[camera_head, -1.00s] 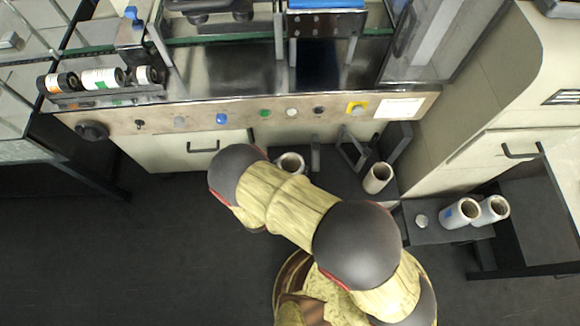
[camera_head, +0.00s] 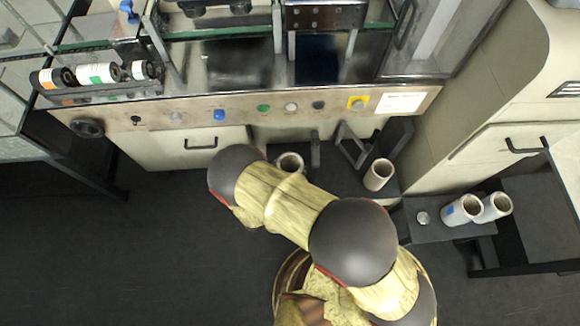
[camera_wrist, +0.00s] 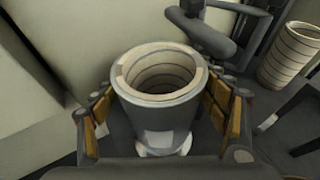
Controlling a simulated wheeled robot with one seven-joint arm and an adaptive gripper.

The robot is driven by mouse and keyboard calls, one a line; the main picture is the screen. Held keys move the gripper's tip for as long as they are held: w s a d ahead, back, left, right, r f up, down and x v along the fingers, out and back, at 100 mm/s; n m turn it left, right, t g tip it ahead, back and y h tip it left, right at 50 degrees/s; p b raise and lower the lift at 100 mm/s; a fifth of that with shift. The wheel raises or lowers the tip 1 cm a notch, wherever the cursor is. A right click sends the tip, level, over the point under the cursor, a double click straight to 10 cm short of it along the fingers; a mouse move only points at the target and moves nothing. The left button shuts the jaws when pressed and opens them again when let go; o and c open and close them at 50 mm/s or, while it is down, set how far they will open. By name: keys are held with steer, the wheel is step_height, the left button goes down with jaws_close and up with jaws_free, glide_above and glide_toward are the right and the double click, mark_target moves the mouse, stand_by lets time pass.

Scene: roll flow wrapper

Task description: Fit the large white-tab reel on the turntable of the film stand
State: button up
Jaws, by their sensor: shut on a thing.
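A large hollow reel (camera_wrist: 160,110) with a pale ringed core stands upright between the fingers of my gripper (camera_wrist: 160,112) in the wrist view. A whitish patch shows low on its near side, and a pale round piece (camera_wrist: 163,150) shows under it. My gripper is shut on this reel from both sides. In the head view a reel (camera_head: 290,160), apparently this one, shows its top behind my arm, which hides its lower part and my gripper. I cannot tell whether its base rests on the turntable.
Another pale reel (camera_head: 378,174) stands to the right, also in the wrist view (camera_wrist: 290,55). Dark brackets (camera_head: 357,145) stand between the two. Two more reels (camera_head: 461,210) stand on a dark shelf (camera_head: 430,236) at right. The machine's control panel (camera_head: 250,110) is behind.

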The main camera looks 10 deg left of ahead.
steer(key=shift+f, duration=1.3)
steer(key=o, duration=1.5)
steer(key=shift+o, duration=0.6)
steer(key=v, duration=1.2)
